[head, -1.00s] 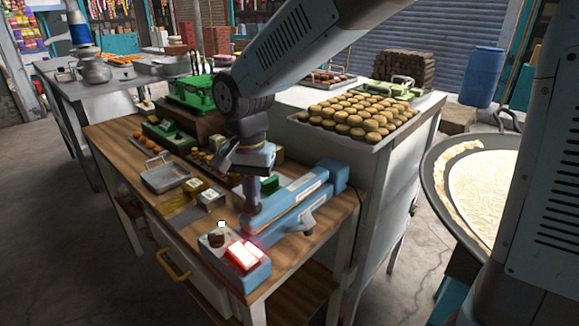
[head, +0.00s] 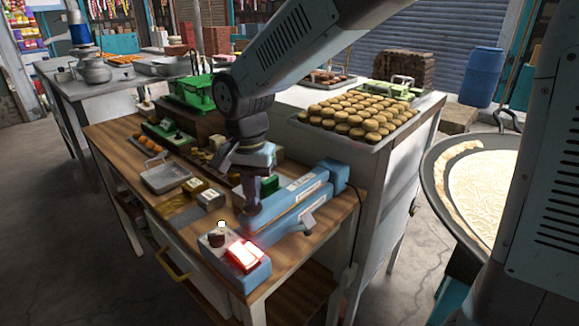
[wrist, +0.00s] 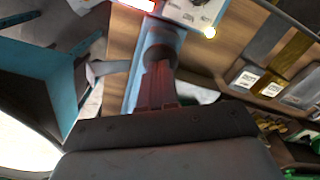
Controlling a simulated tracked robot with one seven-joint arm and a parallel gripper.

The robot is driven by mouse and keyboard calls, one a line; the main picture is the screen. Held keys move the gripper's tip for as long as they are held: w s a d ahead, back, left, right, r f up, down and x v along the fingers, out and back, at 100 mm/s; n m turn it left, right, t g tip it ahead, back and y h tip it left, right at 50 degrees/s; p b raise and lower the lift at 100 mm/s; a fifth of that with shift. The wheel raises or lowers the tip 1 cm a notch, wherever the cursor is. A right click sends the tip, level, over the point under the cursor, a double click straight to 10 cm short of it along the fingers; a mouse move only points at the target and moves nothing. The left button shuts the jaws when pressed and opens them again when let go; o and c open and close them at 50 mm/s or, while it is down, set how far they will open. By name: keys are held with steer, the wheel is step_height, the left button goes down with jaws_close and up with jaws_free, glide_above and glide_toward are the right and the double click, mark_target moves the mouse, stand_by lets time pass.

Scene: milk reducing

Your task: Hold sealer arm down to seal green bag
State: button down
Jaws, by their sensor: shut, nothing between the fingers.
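The blue sealer (head: 318,201) lies along the near right edge of the wooden table, with its long arm low over its base. The sealer's front box has a glowing red switch (head: 245,255). My gripper (head: 251,208) is shut and points down onto the front end of the sealer arm, seeming to touch it. In the wrist view my gripper's fingers (wrist: 160,60) are together over the blue arm, below the white control panel (wrist: 193,12). A green piece (head: 268,184) shows behind the sealer, partly hidden by my gripper. It may be the green bag; I cannot tell whether it lies between the jaws.
A metal tray (head: 166,178) and small boxes (head: 210,199) stand left of the sealer. A green scale (head: 195,92) is at the back. A counter with a tray of cookies (head: 350,116) is behind, and a large round pan (head: 440,190) is at right.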

steer(key=shift+r, duration=0.1)
step_height(320, 180, up, 15)
stand_by(2.3)
steer(key=d+t, duration=0.2)
steer(key=d, duration=1.5)
steer(key=s+d+f+n+t, duration=0.1)
steer(key=s+d+f, duration=0.1)
steer(key=s+d, duration=0.2)
steer(key=s+d+f+n+t, duration=0.1)
steer(key=s+d, duration=0.3)
steer(key=d, duration=0.7)
steer(key=shift+d+f+t, duration=0.3)
steer(key=shift+f+t, duration=0.5)
steer(key=shift+f, duration=0.05)
